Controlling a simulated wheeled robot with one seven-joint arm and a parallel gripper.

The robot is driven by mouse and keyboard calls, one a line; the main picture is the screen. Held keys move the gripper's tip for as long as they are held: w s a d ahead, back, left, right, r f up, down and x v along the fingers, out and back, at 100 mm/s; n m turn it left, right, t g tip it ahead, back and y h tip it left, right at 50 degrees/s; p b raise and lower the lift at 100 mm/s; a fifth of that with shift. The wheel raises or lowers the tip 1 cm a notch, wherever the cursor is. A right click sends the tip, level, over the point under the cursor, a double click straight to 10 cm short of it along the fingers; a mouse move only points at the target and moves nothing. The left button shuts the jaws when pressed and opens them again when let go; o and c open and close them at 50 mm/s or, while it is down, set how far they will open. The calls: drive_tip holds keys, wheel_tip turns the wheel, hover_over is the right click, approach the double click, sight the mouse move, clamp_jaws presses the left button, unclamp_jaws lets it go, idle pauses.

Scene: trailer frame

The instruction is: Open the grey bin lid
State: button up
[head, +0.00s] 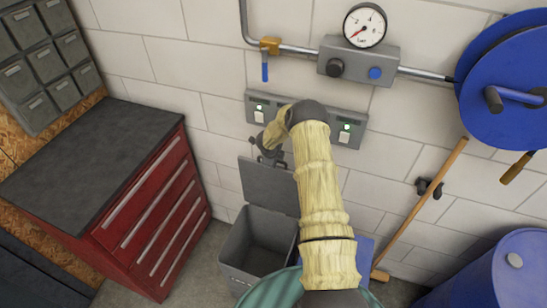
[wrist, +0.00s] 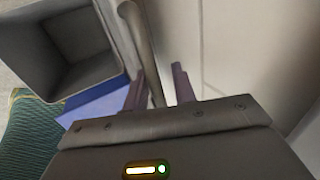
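The grey bin (head: 238,252) stands on the floor against the wall, with its dark empty inside showing. Its lid (head: 265,187) is up, standing roughly upright at the back of the opening. My gripper (head: 271,158) is above the lid's top edge, partly hidden by my wrist. In the wrist view the open bin (wrist: 72,52) is at upper left. My gripper (wrist: 159,90) shows two fingers apart, with a thin grey-brown bar (wrist: 143,45) running between them. The bar looks like the lid's edge or handle; I cannot tell whether a finger touches it.
A red drawer cabinet (head: 150,215) stands left of the bin. A grey wall box with switches (head: 350,129) is just behind my arm. A broom handle (head: 425,205) leans on the wall at right, near a blue drum (head: 490,275).

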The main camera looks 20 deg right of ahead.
drive_tip(key=b+v, duration=0.3)
drive_tip(key=v, duration=1.4)
drive_tip(key=shift+b, duration=0.3)
drive_tip(key=shift+a+r, duration=0.1)
drive_tip(key=shift+r, duration=0.1)
drive_tip(key=s+a+r+n+t+y+b, duration=0.1)
drive_tip(key=s+a+r+n+t+y, duration=0.1)
drive_tip(key=s+a+r+n, duration=0.35)
drive_tip(key=s+a+r+n+t+y+b, duration=0.1)
drive_tip(key=s+a+r+n+t, duration=0.15)
drive_tip(key=a+n, duration=0.55)
drive_tip(key=s+d+n+g, duration=0.1)
drive_tip(key=s+n+g, duration=0.4)
drive_tip(key=s+n, duration=0.8)
drive_tip(key=s, duration=0.8)
drive_tip(key=shift+d+f+g+b, duration=0.25)
drive_tip(key=shift+f+g+b, duration=0.05)
drive_tip(key=shift+f+g, duration=0.05)
